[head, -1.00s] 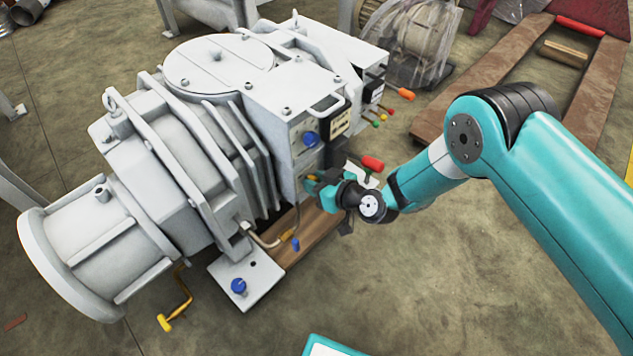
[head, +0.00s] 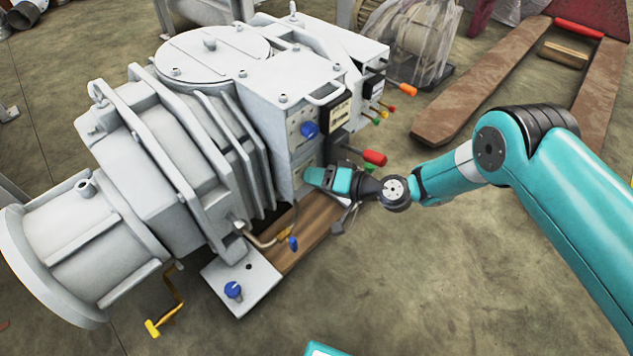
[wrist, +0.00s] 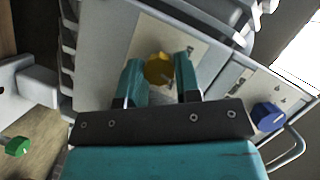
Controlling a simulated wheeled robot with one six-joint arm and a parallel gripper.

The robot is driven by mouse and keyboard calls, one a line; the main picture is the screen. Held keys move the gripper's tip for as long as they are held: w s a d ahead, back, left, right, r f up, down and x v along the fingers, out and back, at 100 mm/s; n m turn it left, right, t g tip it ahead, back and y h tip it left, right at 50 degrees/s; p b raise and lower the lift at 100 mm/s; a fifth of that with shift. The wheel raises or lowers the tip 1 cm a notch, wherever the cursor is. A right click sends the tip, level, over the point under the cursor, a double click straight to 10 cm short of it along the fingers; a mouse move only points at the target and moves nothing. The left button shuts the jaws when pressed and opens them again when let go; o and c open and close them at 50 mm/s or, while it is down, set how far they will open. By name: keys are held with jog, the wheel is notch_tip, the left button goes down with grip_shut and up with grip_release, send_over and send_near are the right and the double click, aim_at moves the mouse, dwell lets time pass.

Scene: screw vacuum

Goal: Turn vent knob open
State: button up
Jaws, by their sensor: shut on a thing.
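A yellow knob (wrist: 158,68) sits on a pale panel (wrist: 150,35) of the grey vacuum pump (head: 205,120). In the wrist view my gripper (wrist: 160,72) has one teal finger on each side of the knob and is shut on it. In the head view my gripper (head: 314,177) is at the pump's front lower panel, and it hides the yellow knob there. I cannot tell how far the knob is turned.
A blue knob (head: 309,130) is above my gripper, and a red handle (head: 373,158) is close to its right. An orange handle (head: 408,90) sticks out farther back. A yellow crank (head: 165,305) hangs at lower left. The floor in front is clear.

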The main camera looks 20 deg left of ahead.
jog(key=m+y+b, duration=0.1)
jog(key=m, duration=0.1)
jog(key=m+b, duration=0.2)
jog(key=shift+f+g+y, duration=0.2)
jog(key=shift+g+y, duration=0.2)
dwell(0.4)
jog(key=o, duration=0.9)
jog(key=shift+r, duration=0.1)
